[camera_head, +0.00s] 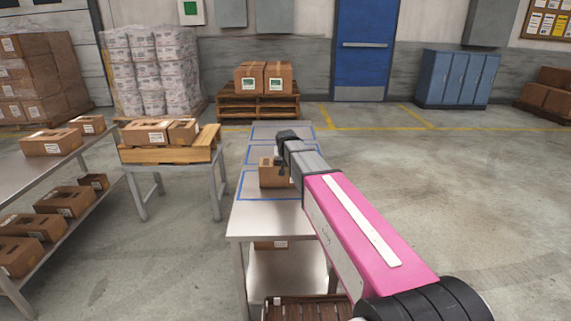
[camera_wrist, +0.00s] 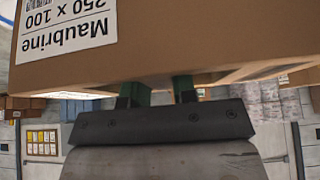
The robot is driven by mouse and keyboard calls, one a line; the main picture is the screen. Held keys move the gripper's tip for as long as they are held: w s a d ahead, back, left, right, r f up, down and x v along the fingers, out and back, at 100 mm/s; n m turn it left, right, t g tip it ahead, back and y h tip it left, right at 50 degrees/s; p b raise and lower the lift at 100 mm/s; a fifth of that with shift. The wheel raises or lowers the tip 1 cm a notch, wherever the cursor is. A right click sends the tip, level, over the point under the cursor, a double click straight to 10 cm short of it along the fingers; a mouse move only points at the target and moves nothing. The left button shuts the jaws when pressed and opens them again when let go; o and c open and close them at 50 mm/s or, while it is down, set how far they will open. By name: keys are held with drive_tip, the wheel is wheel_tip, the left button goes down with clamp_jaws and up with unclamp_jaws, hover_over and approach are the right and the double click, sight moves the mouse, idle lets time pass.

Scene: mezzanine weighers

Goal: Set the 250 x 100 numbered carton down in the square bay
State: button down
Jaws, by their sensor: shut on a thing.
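My gripper (camera_wrist: 158,92) is shut on the numbered carton (camera_wrist: 190,45), a brown box whose white label reads "Maubrine 250 x 100" upside down in the wrist view. In the head view the carton (camera_head: 269,174) is partly hidden by my wrist and is over the nearest blue-outlined bay (camera_head: 252,191) of the steel table. I cannot tell whether its underside touches the table top. More blue-outlined bays lie behind it, toward the table's far end. They look empty where my arm does not cover them.
The steel table (camera_head: 258,221) has a lower shelf with another carton (camera_head: 270,244). A wooden tray of cartons on a stand (camera_head: 168,152) is to the left, beside a two-level bench (camera_head: 88,160) with several cartons. A pallet (camera_head: 258,106) stands behind. The floor at right is clear.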

drive_tip(key=shift+f, duration=0.2)
idle(0.3)
drive_tip(key=c, duration=0.8)
unclamp_jaws()
drive_tip(key=shift+c, duration=0.2)
drive_tip(key=v, duration=1)
drive_tip(key=shift+s+r, duration=0.2)
drive_tip(key=shift+r, duration=0.15)
